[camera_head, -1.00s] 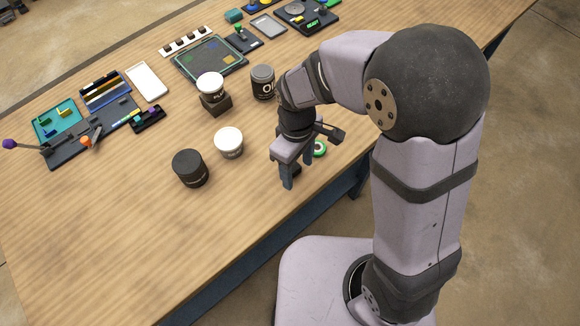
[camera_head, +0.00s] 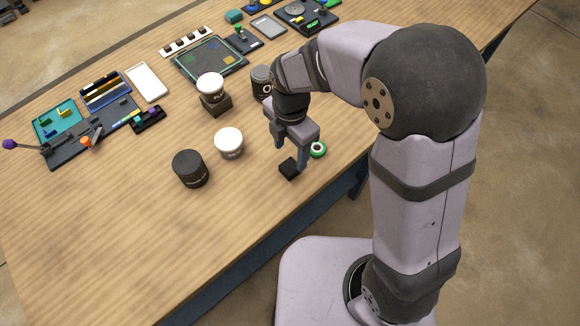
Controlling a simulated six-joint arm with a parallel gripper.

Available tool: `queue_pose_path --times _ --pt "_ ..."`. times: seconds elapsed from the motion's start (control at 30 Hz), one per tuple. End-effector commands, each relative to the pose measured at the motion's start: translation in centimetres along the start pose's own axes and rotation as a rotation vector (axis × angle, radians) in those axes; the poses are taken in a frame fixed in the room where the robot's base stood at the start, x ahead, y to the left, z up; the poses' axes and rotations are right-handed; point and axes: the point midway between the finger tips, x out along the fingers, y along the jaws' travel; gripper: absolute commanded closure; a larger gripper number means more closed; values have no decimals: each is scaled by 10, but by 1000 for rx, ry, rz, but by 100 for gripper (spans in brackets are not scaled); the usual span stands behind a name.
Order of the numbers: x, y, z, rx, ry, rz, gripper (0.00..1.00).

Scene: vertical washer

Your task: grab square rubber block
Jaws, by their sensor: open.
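A small black square block (camera_head: 289,169), which looks like the rubber block, lies on the wooden table near its front edge. My gripper (camera_head: 291,159) points down over it and is open. I cannot tell whether the fingers touch the block or how high the tips are. Part of the block's far side may be hidden by the gripper.
A green-and-white ring (camera_head: 318,149) lies just right of the gripper. A white-lidded jar (camera_head: 229,142), a black jar (camera_head: 190,168) and a dark canister (camera_head: 261,80) stand nearby. A jar on a dark box (camera_head: 213,94) stands behind. The table's front left is clear.

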Motion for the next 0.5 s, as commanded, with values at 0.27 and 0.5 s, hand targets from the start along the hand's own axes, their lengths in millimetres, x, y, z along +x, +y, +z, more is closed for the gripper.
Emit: queue_pose_path --times 0.27,0.5 --pt "19 0 0 2 0 -2 43" --pt "25 -1 -1 3 1 -4 43"
